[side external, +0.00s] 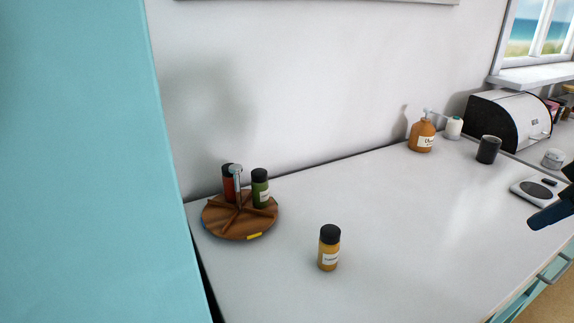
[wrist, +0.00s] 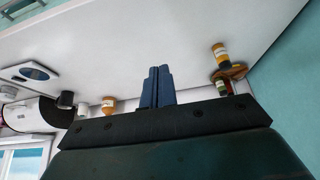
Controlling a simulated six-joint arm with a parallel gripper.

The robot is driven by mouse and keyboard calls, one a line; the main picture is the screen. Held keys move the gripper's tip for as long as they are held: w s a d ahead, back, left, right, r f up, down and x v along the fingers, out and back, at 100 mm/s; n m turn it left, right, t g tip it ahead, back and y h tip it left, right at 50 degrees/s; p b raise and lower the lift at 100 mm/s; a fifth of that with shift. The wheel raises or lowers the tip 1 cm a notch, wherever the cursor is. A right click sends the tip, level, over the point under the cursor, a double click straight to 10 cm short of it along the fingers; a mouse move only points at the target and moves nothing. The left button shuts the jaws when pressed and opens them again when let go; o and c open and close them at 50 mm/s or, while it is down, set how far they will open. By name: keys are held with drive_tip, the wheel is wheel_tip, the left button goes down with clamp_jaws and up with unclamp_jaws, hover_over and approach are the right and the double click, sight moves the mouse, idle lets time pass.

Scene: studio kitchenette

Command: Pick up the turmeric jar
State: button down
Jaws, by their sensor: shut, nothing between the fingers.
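The turmeric jar (side external: 329,250) is a small yellow-orange jar with a black lid and a white label. It stands upright alone on the white counter, right of the round wooden rack, in the side external view. In the wrist view the turmeric jar (wrist: 220,54) shows small at the upper right, beyond my gripper. My gripper (wrist: 157,70) is shut and empty, its two blue fingers together. In the side external view only part of my gripper (side external: 546,217) shows at the right edge, well apart from the jar.
The wooden rack (side external: 240,231) holds a red jar (side external: 229,186) and a green jar (side external: 260,190). An orange bottle (side external: 422,136), a dark mug (side external: 488,150), a bread bin (side external: 510,120) and a scale (side external: 538,191) stand toward the right. The counter's middle is clear.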

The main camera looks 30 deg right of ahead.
drive_tip(key=c, duration=2.1)
unclamp_jaws()
drive_tip(key=o, duration=1.3)
drive_tip(key=shift+w, duration=0.1)
drive_tip(key=w+a+n+g+y, duration=0.2)
drive_tip(key=w+a+n, duration=0.3)
drive_tip(key=w+n, duration=0.4)
drive_tip(key=w+a+n+g+y, duration=0.25)
drive_tip(key=w+a+n, duration=0.35)
drive_tip(key=w, duration=0.6)
drive_tip(key=shift+w+a+f+n+g, duration=0.35)
drive_tip(key=shift+w+a+f+n, duration=0.1)
drive_tip(key=shift+w+f+n, duration=0.4)
drive_tip(key=shift+w+a+f+n+g, duration=0.35)
drive_tip(key=shift+w+a+f+n, duration=0.25)
drive_tip(key=shift+w+n, duration=0.4)
drive_tip(key=shift+w+a+f+n+g, duration=0.35)
drive_tip(key=shift+w+f+n, duration=0.5)
drive_tip(key=shift+n, duration=0.1)
